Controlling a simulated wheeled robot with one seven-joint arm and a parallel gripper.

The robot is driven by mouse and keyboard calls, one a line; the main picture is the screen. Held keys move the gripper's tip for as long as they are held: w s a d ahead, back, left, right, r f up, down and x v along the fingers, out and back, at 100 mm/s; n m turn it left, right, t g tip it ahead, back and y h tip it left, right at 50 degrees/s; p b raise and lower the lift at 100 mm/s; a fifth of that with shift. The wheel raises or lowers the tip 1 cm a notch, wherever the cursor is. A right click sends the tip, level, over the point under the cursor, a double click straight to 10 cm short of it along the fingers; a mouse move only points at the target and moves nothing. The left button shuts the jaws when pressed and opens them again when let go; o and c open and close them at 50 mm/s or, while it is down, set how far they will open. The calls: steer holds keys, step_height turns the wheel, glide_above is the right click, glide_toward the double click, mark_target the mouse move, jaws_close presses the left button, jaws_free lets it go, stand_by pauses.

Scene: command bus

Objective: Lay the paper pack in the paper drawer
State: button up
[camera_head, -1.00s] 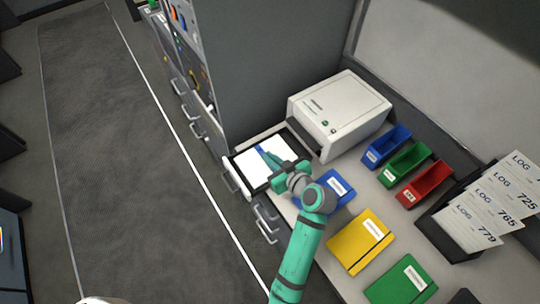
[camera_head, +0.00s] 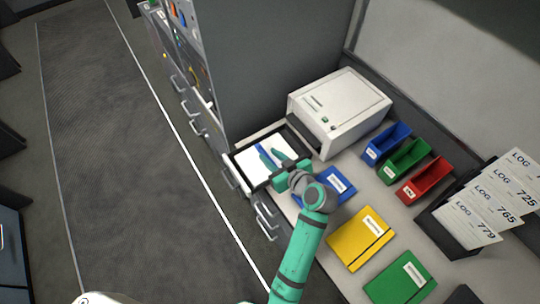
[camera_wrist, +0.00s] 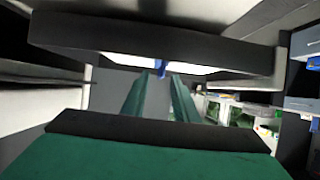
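The paper pack (camera_head: 254,162) is white with a blue band across it. It lies inside the open paper drawer (camera_head: 240,176), which has dark walls and sits left of the printer. My teal gripper (camera_head: 270,156) is over the pack from the right, with its two fingers spread apart. In the wrist view the fingers (camera_wrist: 160,76) show a gap between them, with the blue band (camera_wrist: 161,66) just beyond the tips. I cannot tell whether the fingertips touch the pack. The gripper hides part of the pack and of the drawer's right side.
The white printer (camera_head: 340,108) stands right of the drawer. A blue binder (camera_head: 338,187), yellow binder (camera_head: 361,238) and green binder (camera_head: 402,279) lie on the counter. Blue, green and red bins stand beyond. A tall grey cabinet (camera_head: 275,65) rises behind the drawer.

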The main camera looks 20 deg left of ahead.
steer(key=v, duration=1)
stand_by(0.5)
